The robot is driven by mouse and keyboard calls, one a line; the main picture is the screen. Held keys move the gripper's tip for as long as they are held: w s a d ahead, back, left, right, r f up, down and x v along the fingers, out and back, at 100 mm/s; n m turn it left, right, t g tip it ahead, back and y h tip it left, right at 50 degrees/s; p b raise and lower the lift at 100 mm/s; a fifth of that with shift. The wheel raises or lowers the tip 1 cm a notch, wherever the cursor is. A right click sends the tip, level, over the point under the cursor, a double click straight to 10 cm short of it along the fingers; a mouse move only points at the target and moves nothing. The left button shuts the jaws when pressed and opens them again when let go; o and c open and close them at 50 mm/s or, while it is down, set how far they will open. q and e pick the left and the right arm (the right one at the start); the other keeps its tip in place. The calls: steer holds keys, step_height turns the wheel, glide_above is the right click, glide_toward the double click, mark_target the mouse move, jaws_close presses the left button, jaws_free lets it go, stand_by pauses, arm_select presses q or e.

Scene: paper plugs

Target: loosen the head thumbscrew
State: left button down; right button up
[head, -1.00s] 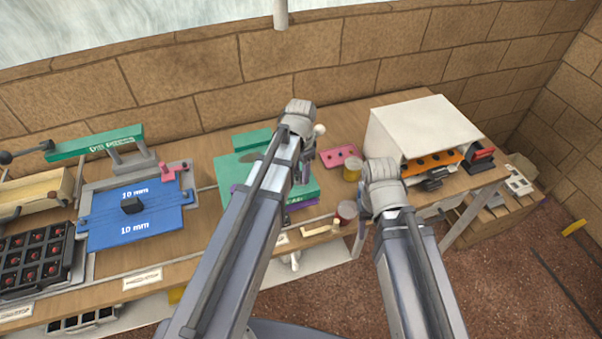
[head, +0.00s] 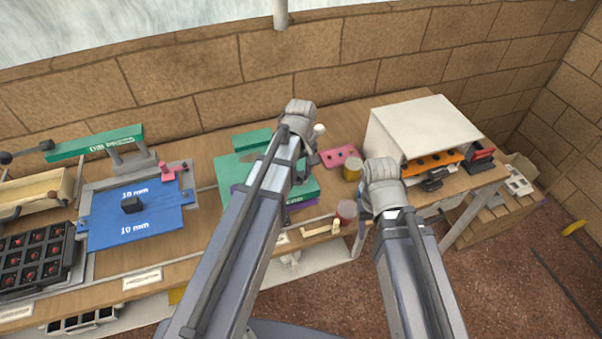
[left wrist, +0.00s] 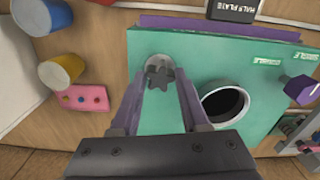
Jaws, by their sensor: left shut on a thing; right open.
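The thumbscrew, a grey lobed knob (left wrist: 159,72), stands on a teal plate (left wrist: 205,55) in the left wrist view. My left gripper (left wrist: 161,80) is shut on it, with one purple-grey finger on each side. The knob's lower side is partly hidden between the fingers. In the head view my left wrist is over the teal block (head: 236,172), and the fingertips are mostly hidden behind the arm. My right gripper (head: 383,190) is to the right, near the bench's front edge, open and apart from the block; its fingers are hidden by its own arm.
A pink plate (head: 341,157), a yellow jar (head: 352,170) and a red-topped jar (head: 346,210) stand close by. A white open-fronted box (head: 425,122) is at right, a blue plate (head: 155,222) at left.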

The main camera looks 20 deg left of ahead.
mark_target(301, 174)
arm_select(q)
steer(key=n, duration=0.5)
steer(key=shift+c, duration=2.2)
jaws_free()
steer(key=shift+r, duration=0.15)
steer(key=shift+r+p, duration=1.9)
steer(key=shift+p, duration=0.15)
